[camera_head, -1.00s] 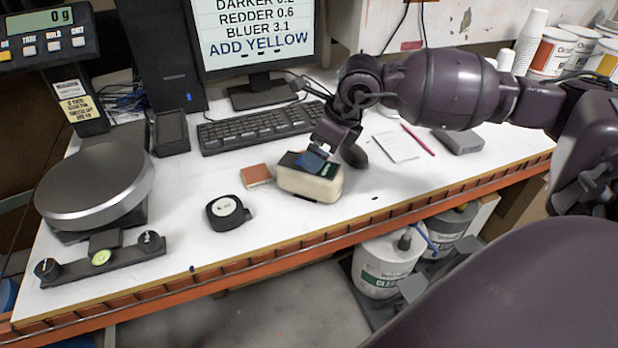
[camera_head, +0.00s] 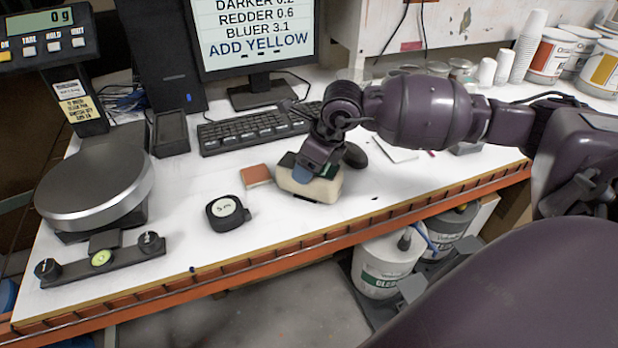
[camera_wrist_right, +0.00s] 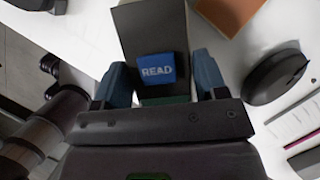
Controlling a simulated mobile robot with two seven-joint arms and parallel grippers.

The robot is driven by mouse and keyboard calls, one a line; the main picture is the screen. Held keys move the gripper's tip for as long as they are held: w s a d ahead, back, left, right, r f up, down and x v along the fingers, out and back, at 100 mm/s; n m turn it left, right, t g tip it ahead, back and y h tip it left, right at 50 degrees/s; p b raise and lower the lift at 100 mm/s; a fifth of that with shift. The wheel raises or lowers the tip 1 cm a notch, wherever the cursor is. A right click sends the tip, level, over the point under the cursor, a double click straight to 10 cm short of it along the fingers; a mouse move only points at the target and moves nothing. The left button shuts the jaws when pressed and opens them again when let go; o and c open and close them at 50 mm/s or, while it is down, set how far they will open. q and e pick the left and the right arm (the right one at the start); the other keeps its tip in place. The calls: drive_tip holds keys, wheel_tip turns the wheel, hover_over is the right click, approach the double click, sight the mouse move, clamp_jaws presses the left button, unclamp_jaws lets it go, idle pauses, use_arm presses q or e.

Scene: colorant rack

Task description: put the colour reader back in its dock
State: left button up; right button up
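The colour reader (camera_head: 309,187), a cream block with a dark top, lies on the white bench. Its blue READ button (camera_wrist_right: 157,69) shows in the right wrist view. My right gripper (camera_head: 308,176) is down at the reader from above. Its two blue fingers (camera_wrist_right: 162,80) stand one on each side of the reader. I cannot tell whether they press on it. A black open-topped holder (camera_head: 171,133), which looks like the dock, stands empty beside the computer tower. My left gripper is not in view.
A black round tape measure (camera_head: 227,213) and a reddish-brown pad (camera_head: 256,175) lie left of the reader. A keyboard (camera_head: 258,130) and a dark mouse (camera_head: 355,155) are behind it. A scale (camera_head: 95,185) stands at the left. The bench in front of the holder is clear.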

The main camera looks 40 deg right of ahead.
drive_tip(key=shift+r, duration=0.1)
drive_tip(key=c, duration=0.8)
